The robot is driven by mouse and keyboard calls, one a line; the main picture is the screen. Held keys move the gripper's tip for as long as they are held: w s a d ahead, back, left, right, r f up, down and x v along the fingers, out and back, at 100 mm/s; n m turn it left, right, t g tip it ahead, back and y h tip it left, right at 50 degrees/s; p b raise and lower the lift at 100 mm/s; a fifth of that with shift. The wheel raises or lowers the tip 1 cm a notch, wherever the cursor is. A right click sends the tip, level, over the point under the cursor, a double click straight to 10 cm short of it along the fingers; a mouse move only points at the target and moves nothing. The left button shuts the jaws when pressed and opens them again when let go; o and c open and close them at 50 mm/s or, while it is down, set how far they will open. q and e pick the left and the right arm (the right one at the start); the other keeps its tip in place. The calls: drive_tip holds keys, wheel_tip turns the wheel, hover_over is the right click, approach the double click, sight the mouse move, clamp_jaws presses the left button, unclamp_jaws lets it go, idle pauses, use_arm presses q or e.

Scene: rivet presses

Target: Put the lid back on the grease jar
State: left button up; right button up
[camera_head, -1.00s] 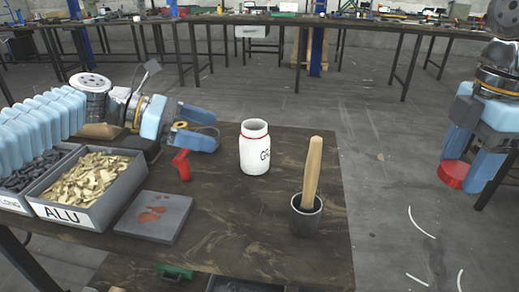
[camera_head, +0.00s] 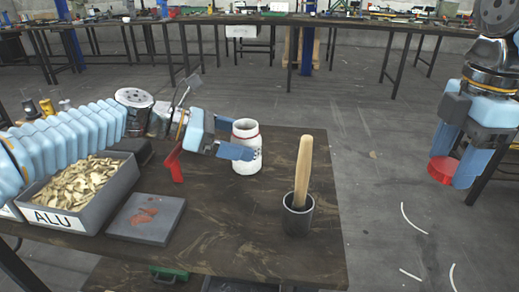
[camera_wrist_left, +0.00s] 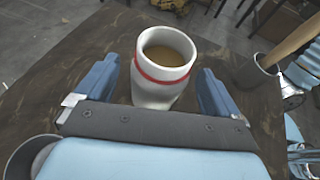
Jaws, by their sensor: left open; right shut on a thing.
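The white grease jar (camera_head: 247,158) stands upright on the dark table, with a red ring below its open mouth. In the left wrist view the jar (camera_wrist_left: 163,72) shows brownish grease inside. My left gripper (camera_head: 243,146) is open at the jar, and in the wrist view its two fingers (camera_wrist_left: 157,90) lie on either side of the jar, with gaps. My right gripper (camera_head: 455,172) is shut on a red round lid (camera_head: 442,170), held out beyond the table's right edge.
A dark cup (camera_head: 298,216) with a wooden handle (camera_head: 303,168) stands right of the jar. A grey plate (camera_head: 146,220) with reddish smears and an ALU bin (camera_head: 92,203) of metal pieces lie on the left. A red object (camera_head: 174,163) stands behind the plate.

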use_arm(q)
drive_tip(key=shift+x, duration=1.1)
drive_tip(key=c, duration=1.3)
drive_tip(key=shift+r, duration=0.15)
use_arm(e)
drive_tip(key=shift+r, duration=0.15)
